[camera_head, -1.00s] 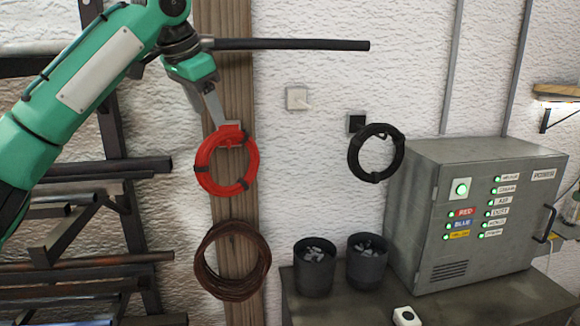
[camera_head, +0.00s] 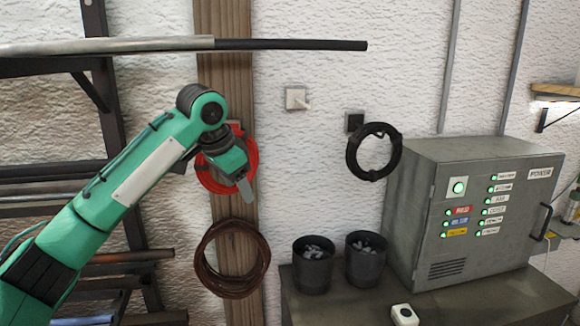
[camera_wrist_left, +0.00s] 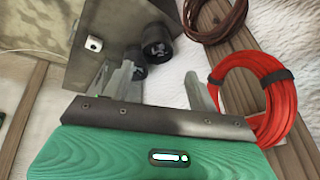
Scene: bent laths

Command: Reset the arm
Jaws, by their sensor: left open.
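My left arm comes in from the left in the head view. My left gripper (camera_head: 245,192) is in front of the wooden post (camera_head: 222,60), overlapping the red cable coil (camera_head: 214,180) in the picture. In the left wrist view its two fingers (camera_wrist_left: 160,88) stand apart with nothing between them. The red coil hangs at the right of that view (camera_wrist_left: 285,100), beside the fingers and not held. My right gripper is out of the head view.
A brown coil (camera_head: 232,258) hangs lower on the post. A black coil (camera_head: 374,150) hangs on the white wall. Two dark cups (camera_head: 312,266) and a grey control box (camera_head: 470,220) stand on a cabinet. A long pipe (camera_head: 290,45) crosses the top left. Racks of pipes (camera_head: 60,172) fill the left.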

